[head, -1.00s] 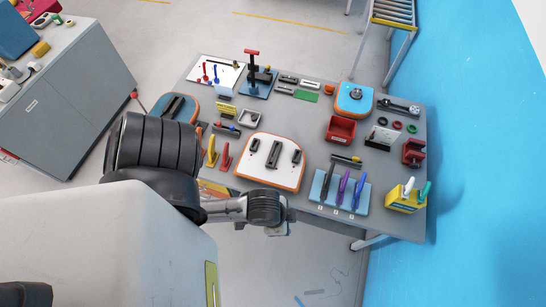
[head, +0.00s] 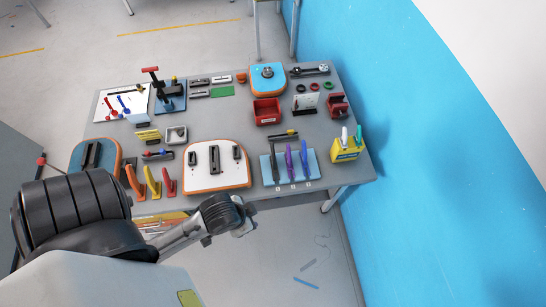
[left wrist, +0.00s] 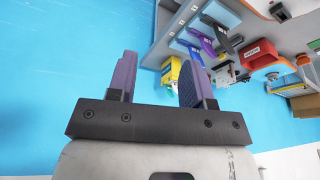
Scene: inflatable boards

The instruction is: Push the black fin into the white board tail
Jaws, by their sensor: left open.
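The black fin (head: 274,167) stands in a light blue rack (head: 266,178) near the table's front edge, left of a purple and a blue fin. The white board tail (head: 203,179), with an orange rim and several black fin boxes on top, lies left of the rack. My left gripper (left wrist: 158,62) is open and empty in the left wrist view, its purple finger pads apart. The rack and its fins show beyond it at the top right. In the head view my left arm ends low, in front of the table edge, and its fingers are not clear. My right gripper is out of view.
A yellow box with bottles (head: 348,153) stands right of the rack. A red bin (head: 267,117) and a blue board (head: 254,86) are behind. Red, yellow and orange fins (head: 152,184) stand left of the white board. A blue wall (head: 400,130) is close on the right.

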